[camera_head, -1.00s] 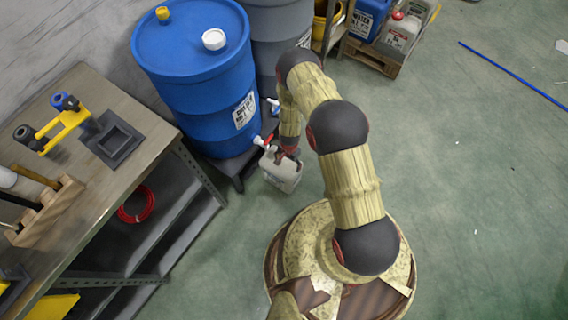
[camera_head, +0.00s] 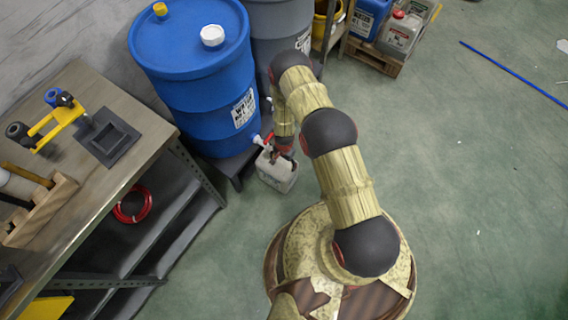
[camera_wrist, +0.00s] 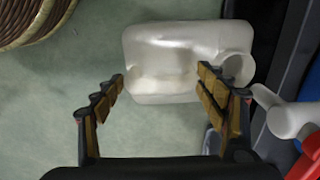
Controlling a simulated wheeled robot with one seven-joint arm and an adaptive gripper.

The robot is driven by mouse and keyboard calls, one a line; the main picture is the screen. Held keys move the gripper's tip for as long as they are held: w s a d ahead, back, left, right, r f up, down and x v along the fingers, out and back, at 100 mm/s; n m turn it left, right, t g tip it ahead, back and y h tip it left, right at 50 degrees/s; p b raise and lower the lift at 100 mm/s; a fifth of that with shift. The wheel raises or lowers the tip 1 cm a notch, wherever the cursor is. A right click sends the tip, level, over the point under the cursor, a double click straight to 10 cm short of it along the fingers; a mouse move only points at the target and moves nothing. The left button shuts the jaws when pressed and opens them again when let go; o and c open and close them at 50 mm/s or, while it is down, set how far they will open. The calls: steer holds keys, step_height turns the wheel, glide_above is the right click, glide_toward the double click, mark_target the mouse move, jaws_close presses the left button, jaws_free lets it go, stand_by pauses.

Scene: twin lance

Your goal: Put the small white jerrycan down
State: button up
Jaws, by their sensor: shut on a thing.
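The small white jerrycan (camera_head: 276,176) is upright beside the blue drum's stand, just below the white tap (camera_head: 259,141) with its red lever. I cannot tell whether its base touches the floor. In the wrist view the jerrycan (camera_wrist: 170,45) lies across the fingertips, with its round mouth at the right. My gripper (camera_head: 283,149) is above it, partly hidden by my arm. In the wrist view my gripper (camera_wrist: 162,84) has its two fingers at the jerrycan's near side, shut on it; the exact contact is hard to see. The tap (camera_wrist: 288,118) is close to the right finger.
The blue drum (camera_head: 200,100) stands at the left of a grey drum (camera_head: 281,30). A workbench (camera_head: 125,170) with shelves fills the left. A pallet (camera_head: 374,59) with canisters is at the back.

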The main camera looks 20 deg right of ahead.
steer(key=o, duration=1.7)
steer(key=shift+o, duration=0.2)
